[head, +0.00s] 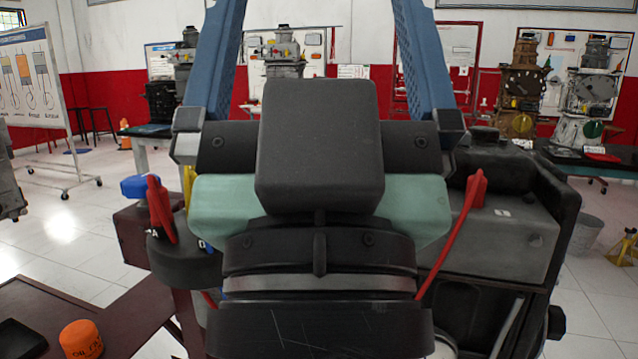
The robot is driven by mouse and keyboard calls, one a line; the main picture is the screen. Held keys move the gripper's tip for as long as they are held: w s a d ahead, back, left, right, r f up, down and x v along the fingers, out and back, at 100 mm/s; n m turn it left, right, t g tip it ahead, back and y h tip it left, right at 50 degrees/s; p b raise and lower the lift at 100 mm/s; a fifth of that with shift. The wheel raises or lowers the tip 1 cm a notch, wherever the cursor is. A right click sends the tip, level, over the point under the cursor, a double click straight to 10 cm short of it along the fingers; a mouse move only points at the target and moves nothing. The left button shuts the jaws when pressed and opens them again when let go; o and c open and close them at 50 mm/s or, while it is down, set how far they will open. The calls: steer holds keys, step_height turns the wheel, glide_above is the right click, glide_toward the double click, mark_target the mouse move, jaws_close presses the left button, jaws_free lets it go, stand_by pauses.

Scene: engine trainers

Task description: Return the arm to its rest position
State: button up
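My gripper (318,40) fills the middle of the head view, raised close in front of the camera. Its two blue fingers stand wide apart on black mounts and reach up past the top edge, so the tips are cut off. Nothing shows held between them; only the far wall and distant engines show through the gap. A black block and a pale green body sit at its base, with my dark wrist below. It hides much of what stands behind.
A dark engine trainer (509,243) with red clamps (478,188) stands close behind my arm. A white board (33,84) stands left. Open tiled floor shows left; a grey bucket (585,235) stands right.

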step_height(320, 180, up, 26)
steer(key=p, duration=2.3)
steer(key=shift+p, duration=0.35)
